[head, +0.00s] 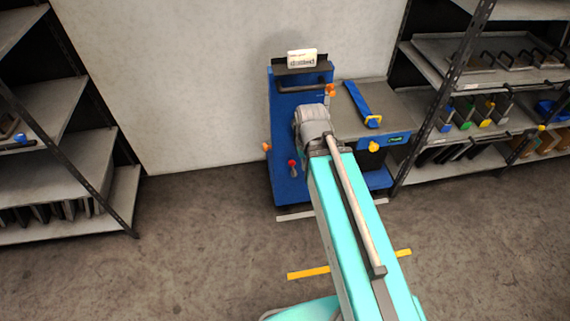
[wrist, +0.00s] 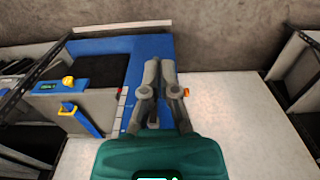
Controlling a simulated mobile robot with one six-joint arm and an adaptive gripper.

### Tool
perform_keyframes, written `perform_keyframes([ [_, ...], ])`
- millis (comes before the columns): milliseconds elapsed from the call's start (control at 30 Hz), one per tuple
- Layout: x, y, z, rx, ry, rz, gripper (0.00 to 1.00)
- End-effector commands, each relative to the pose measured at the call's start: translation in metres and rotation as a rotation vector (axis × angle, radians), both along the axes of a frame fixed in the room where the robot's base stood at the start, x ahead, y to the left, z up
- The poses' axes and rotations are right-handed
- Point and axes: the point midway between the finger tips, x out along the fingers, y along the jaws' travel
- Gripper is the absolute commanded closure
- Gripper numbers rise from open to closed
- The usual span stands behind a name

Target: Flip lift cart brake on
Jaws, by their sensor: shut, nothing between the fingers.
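The blue lift cart (head: 285,132) stands against the wall, with a grey platform (head: 350,122) on its right side. A lever with a red knob (head: 292,163) sticks out low on its front. An orange knob (head: 266,147) is on its left edge and shows in the wrist view (wrist: 186,92). A yellow knob (head: 374,147) sits under the platform's front and also shows in the wrist view (wrist: 68,81). I cannot tell which control is the brake. My gripper (wrist: 159,66) is shut and empty in front of the blue column.
A blue bar-shaped die (head: 357,101) with a yellow handle lies on the platform. Shelving (head: 480,90) with dies stands close on the right, and another rack (head: 75,160) on the left. Yellow floor marks (head: 307,272) lie in front. The floor left of the cart is clear.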

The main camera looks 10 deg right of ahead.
Motion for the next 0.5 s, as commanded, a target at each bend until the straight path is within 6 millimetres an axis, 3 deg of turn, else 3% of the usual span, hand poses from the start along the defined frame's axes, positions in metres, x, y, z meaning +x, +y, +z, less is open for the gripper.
perform_keyframes([
  [267,0.008,-0.001,-0.020,-0.040,-0.006,0.011,1.00],
  [367,0.015,0.009,-0.034,-0.076,-0.012,0.025,1.00],
  [500,0.028,0.007,-0.059,-0.143,-0.023,0.042,1.00],
])
